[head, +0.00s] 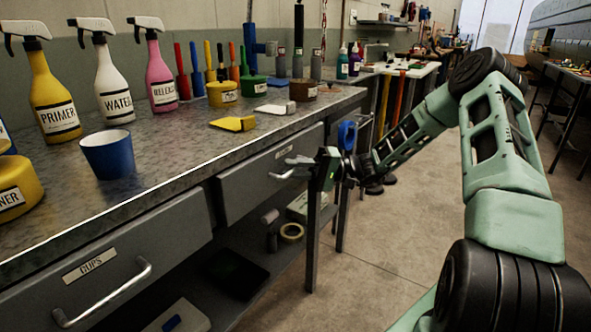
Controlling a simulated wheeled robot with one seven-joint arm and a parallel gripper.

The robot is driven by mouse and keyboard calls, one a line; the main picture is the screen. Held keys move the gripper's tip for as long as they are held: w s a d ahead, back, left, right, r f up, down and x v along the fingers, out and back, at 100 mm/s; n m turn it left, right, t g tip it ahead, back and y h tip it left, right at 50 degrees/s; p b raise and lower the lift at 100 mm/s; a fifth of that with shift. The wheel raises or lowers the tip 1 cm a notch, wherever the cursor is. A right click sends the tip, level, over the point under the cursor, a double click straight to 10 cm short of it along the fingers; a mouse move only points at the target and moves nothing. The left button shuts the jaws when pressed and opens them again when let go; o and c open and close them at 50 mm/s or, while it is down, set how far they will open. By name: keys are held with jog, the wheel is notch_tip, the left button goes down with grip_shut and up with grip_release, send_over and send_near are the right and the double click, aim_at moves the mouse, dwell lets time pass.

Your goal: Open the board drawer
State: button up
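A grey bench drawer (246,190) in the middle has a small label (285,152) too small to read; its front looks flush with the bench, so it appears shut. Its metal handle (280,175) is partly hidden by my gripper. My gripper (299,165) comes in from the right, with its fingertips at the right end of this handle. I cannot tell whether the fingers touch the handle or are closed around it. A nearer drawer (165,240), labelled CUPS, is shut, with its own handle (102,292) clear.
The bench top (180,150) holds a blue cup (108,155), several spray bottles (108,80), and yellow (234,124) and white (275,109) scrapers. A lower shelf (225,262) holds tape and boxes. Bench legs (313,240) stand below my gripper. Open floor (360,275) lies right of the bench.

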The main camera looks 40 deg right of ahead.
grip_shut()
jog(key=s+d+p, duration=0.4)
jog(key=s, duration=0.9)
jog(key=s+d+p, duration=0.5)
jog(key=s, duration=0.8)
jog(key=shift+d, duration=0.25)
jog(key=shift+o, duration=1.7)
grip_release()
jog(key=shift+d, duration=0.1)
jog(key=b+v, duration=0.1)
jog(key=v, duration=1.6)
jog(key=shift+d, duration=0.15)
jog(key=shift+s, duration=0.1)
